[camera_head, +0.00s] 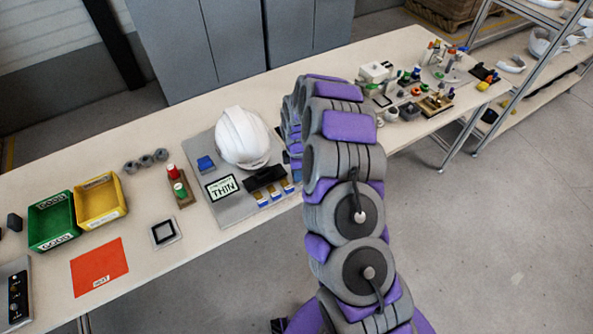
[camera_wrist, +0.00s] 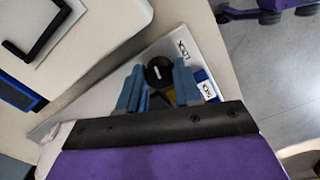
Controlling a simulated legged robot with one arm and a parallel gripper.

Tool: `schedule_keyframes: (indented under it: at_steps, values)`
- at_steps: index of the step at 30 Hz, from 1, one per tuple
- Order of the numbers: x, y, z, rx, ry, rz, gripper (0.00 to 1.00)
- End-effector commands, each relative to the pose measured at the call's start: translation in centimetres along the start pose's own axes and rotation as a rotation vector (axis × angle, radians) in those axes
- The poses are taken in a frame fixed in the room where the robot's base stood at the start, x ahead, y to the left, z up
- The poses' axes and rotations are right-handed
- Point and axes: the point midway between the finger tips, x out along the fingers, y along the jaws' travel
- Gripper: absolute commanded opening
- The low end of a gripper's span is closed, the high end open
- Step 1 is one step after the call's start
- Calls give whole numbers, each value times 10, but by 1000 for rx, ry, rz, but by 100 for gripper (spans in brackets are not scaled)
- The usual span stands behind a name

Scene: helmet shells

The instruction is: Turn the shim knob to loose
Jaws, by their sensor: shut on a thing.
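The shim knob (camera_wrist: 159,71) is a round black dial with a short white mark, seen in the wrist view between my blue fingers. My gripper (camera_wrist: 158,84) is shut on it. A small white label (camera_wrist: 183,49) is beyond the knob and another (camera_wrist: 207,90) is at its right; their words are too small to read surely. In the head view the knob is hidden behind my arm. A sign reading "THIN" (camera_head: 222,187) lies on the grey board (camera_head: 228,214) near a white helmet shell (camera_head: 242,138).
Left of the board are a stand with red and green pieces (camera_head: 178,186), a yellow bin (camera_head: 100,200) and a green bin (camera_head: 52,221). An orange mat (camera_head: 99,267) lies in front. Small fixtures (camera_head: 410,105) crowd the table to the right.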

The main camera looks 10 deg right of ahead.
Motion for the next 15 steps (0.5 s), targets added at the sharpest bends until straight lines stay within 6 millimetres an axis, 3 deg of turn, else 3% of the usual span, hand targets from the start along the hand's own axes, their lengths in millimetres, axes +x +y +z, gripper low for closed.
schedule_keyframes:
  at_steps: [15]
  values:
    - [-1, 3, 0, -237, 0, 7, 3]
